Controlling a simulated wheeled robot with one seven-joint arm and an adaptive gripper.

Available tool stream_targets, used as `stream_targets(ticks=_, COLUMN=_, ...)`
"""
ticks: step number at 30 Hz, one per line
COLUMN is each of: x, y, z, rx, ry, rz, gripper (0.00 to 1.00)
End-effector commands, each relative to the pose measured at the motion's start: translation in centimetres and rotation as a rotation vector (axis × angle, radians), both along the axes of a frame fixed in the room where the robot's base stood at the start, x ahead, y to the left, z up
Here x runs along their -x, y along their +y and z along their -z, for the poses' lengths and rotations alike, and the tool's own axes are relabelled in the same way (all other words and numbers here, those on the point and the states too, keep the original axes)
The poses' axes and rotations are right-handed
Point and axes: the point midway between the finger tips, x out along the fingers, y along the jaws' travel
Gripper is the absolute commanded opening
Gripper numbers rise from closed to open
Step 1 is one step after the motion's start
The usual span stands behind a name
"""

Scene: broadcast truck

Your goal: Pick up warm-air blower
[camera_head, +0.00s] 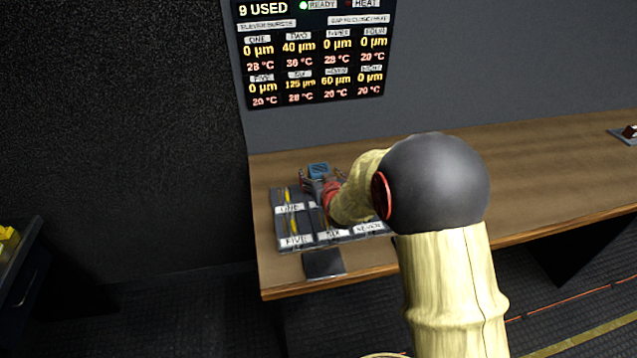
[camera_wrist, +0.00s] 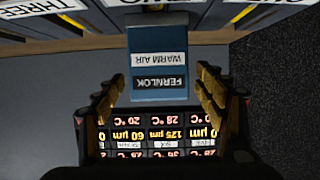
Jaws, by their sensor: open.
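The warm-air blower (camera_wrist: 158,70) is a blue-grey box with labels "WARM AIR" and "FERNLOK", upside down in the wrist view. In the head view its blue part (camera_head: 318,170) shows at the back of the labelled tray. My gripper (camera_wrist: 161,80) is open, with one finger on each side of the blower's near end. Gaps show between the fingers and the blower. In the head view my gripper (camera_head: 320,185) is at the blower, partly hidden by my arm.
The grey tray (camera_head: 280,225) has numbered slots, some with yellow strips. A small dark square pad (camera_head: 323,263) lies at the desk's front edge. A display board (camera_head: 315,55) hangs behind. The wooden desk (camera_head: 540,165) is mostly clear to the right, with a small item (camera_head: 628,132) at its far end.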

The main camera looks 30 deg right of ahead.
Motion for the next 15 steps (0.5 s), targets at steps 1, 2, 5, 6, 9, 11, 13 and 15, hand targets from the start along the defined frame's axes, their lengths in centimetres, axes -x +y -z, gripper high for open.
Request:
stream_targets(ticks=1, x=-0.54, y=-0.18, z=0.36, rx=0.0, ry=0.0, rz=0.0, gripper=0.71)
stream_targets(ticks=2, x=-0.79, y=-0.27, z=0.41, rx=0.0, ry=-0.001, rz=0.0, gripper=0.71)
stream_targets(ticks=5, x=-1.26, y=-0.4, z=0.45, rx=0.001, ry=-0.002, rz=0.001, gripper=0.71)
stream_targets(ticks=6, x=-1.31, y=-0.43, z=0.44, rx=0.0, ry=-0.002, rz=0.001, gripper=0.71)
stream_targets(ticks=9, x=-1.31, y=-0.43, z=0.39, rx=0.0, ry=-0.002, rz=0.001, gripper=0.71)
stream_targets(ticks=11, x=-1.3, y=-0.42, z=0.39, rx=0.0, ry=-0.002, rz=0.001, gripper=0.71)
stream_targets(ticks=13, x=-1.29, y=-0.42, z=0.38, rx=0.0, ry=-0.002, rz=0.001, gripper=0.68)
stream_targets(ticks=15, x=-1.29, y=-0.42, z=0.38, rx=0.0, ry=-0.002, rz=0.001, gripper=0.64)
